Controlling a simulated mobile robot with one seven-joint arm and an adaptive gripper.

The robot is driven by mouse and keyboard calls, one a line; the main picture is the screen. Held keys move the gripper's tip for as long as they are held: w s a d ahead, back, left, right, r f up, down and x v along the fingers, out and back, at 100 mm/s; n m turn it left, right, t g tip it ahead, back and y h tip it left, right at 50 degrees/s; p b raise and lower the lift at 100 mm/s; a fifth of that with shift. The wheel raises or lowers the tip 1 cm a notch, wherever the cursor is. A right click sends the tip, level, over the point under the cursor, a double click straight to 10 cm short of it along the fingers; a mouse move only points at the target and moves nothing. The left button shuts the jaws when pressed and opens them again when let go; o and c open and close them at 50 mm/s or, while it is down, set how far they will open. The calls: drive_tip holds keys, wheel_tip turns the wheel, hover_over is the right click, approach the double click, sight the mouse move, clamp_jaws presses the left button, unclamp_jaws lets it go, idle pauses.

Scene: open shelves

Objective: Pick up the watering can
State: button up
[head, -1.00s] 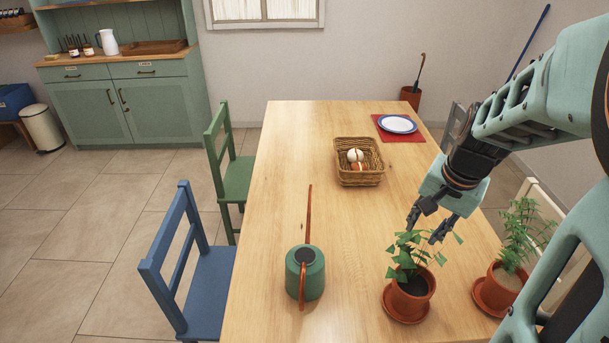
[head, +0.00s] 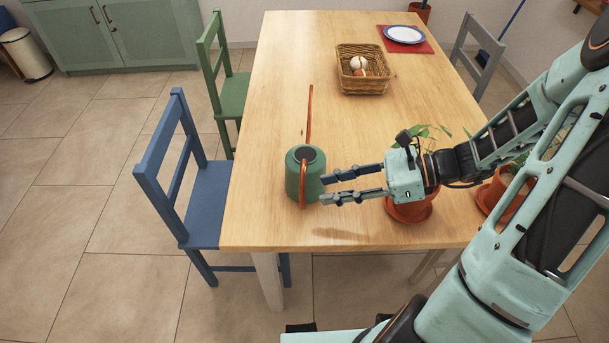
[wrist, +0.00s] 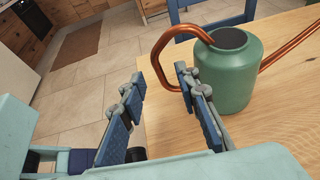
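The green watering can (head: 293,180) stands upright near the front left of the wooden table. Its copper handle (head: 303,190) faces the table's front edge and its long thin copper spout (head: 309,115) points to the far side. My gripper (head: 324,189) is open, just right of the can, with its fingers pointing left at it. In the wrist view, the can's body (wrist: 228,75) is right of my gripper (wrist: 160,84), and the curved handle (wrist: 158,62) shows in the gap between the fingertips. Nothing is held; I cannot tell whether a finger touches the can.
A terracotta potted plant (head: 408,211) stands partly hidden behind my gripper, with another pot (head: 497,195) farther right. A wicker basket (head: 362,82) with eggs and a plate (head: 404,35) on a red mat are farther back. A blue chair (head: 207,200) and green chair (head: 228,90) line the left side.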

sight(302, 207)
drive_tip(key=x, duration=0.5)
drive_tip(key=b+x, duration=0.1)
drive_tip(key=x, duration=0.1)
drive_tip(key=shift+s+a+f, duration=0.1)
drive_tip(key=shift+a+f, duration=0.15)
drive_tip(key=shift+f, duration=0.2)
clamp_jaws()
drive_tip(key=shift+r, duration=0.1)
